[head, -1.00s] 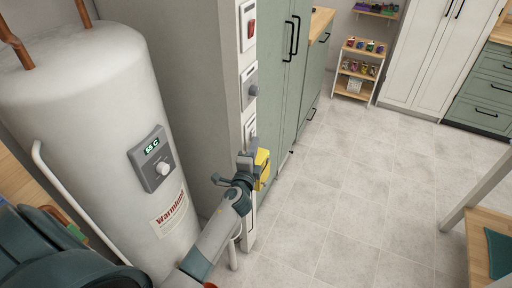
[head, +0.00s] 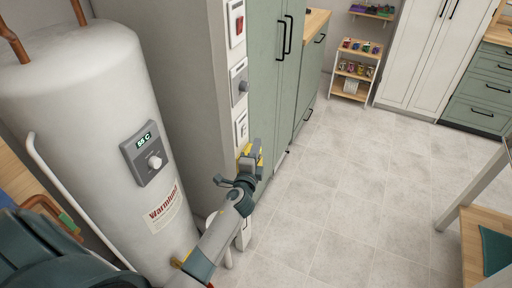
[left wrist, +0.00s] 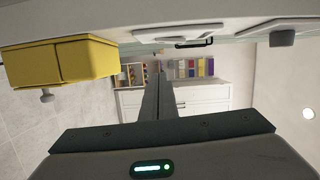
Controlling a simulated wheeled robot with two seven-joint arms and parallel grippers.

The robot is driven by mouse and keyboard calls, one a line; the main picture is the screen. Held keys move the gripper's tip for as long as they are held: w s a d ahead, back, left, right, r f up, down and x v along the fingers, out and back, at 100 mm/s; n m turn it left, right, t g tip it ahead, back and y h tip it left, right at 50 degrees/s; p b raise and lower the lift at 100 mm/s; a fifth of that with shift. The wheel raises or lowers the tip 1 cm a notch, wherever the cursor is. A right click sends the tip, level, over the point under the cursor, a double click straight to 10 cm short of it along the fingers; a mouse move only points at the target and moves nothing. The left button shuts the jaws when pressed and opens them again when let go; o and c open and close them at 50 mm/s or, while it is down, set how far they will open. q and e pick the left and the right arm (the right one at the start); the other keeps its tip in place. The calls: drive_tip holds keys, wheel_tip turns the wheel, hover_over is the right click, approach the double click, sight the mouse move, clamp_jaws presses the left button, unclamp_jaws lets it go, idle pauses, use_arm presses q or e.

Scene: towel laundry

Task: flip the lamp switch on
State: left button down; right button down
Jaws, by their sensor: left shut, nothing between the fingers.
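My right gripper is out of view.
A yellow box (left wrist: 62,63) sticks out of the wall beside the gripper. Above the plate are a grey knob panel (head: 239,84) and a red switch (head: 238,27). A white water heater (head: 90,110) stands left. Open tiled floor (head: 340,190) lies right.

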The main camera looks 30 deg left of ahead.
use_arm(q)
drive_tip(key=b+v, duration=0.2)
drive_tip(key=v, duration=0.7)
drive_tip(key=shift+s+f, duration=0.2)
drive_tip(key=shift+f, duration=0.05)
